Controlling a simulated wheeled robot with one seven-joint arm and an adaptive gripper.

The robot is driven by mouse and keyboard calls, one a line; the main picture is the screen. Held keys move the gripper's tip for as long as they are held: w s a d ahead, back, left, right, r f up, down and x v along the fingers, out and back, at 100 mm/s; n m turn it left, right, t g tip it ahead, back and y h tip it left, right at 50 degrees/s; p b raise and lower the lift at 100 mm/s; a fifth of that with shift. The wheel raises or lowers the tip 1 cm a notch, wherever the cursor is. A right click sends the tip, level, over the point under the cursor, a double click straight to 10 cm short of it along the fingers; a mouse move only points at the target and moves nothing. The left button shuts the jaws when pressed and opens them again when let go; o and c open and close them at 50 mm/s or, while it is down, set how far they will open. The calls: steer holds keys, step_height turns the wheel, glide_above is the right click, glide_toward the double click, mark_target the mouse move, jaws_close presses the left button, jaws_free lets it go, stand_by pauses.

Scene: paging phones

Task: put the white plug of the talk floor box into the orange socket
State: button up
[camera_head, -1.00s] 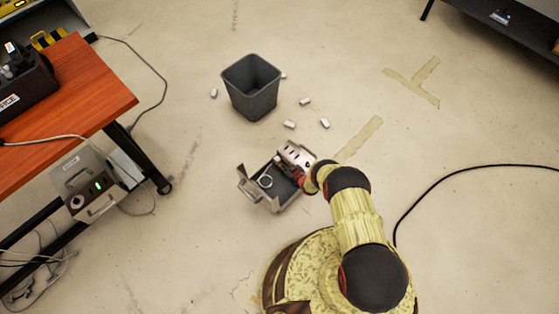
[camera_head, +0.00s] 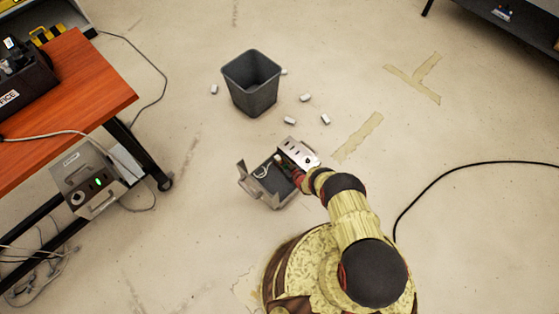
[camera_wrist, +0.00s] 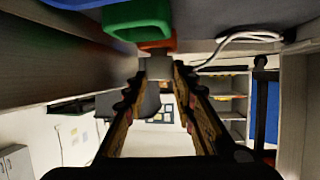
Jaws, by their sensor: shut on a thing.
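The open floor box (camera_head: 243,186) sits on the floor, its metal panel (camera_head: 302,155) along the right. My gripper (camera_head: 289,168) reaches inside beneath the panel, partly hidden by it and the arm. In the wrist view my gripper (camera_wrist: 158,72) is shut on a pale grey-white block, which I take as the white plug (camera_wrist: 158,66). The orange socket (camera_wrist: 160,44) appears as a red-orange rim just beyond the plug; I cannot tell whether they touch. The green socket (camera_wrist: 138,22) and a blue one (camera_wrist: 90,3) lie beside it. A white cable (camera_wrist: 240,37) curves at the right.
A dark bin (camera_head: 251,88) stands behind the box, with several white bits (camera_head: 290,120) around it. An orange-topped table (camera_head: 75,85) is at left, with a grey unit (camera_head: 88,182) below. A black cable (camera_head: 470,168) crosses the floor at right.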

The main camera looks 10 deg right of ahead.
steer(key=o, duration=1.2)
steer(key=shift+c, duration=0.2)
steer(key=shift+o, duration=0.4)
steer(key=shift+s, duration=0.1)
steer(key=v, duration=1.2)
